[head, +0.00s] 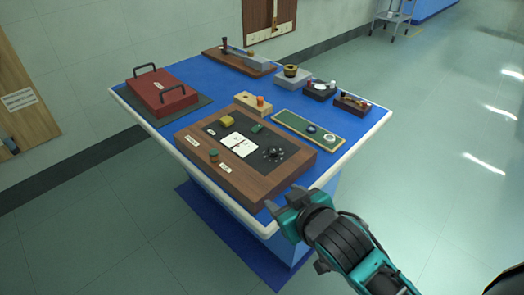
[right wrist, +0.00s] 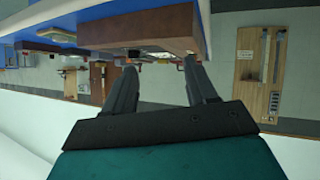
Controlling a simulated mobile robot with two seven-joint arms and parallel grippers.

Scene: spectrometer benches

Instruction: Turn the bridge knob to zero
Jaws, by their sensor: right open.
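A wooden box (head: 192,166) with a black top panel lies at the front edge of the blue table. A round black knob (head: 272,154) with marks around it sits on the right part of the panel. My right gripper (head: 283,201) is open and empty, just off the box's near right corner and apart from the knob. In the right wrist view, its two fingers (right wrist: 160,68) are spread below the box's brown edge (right wrist: 155,25). My left gripper does not show.
The blue table (head: 160,136) has a pale rim. Wooden boards hang on the wall. Open floor lies to the right.

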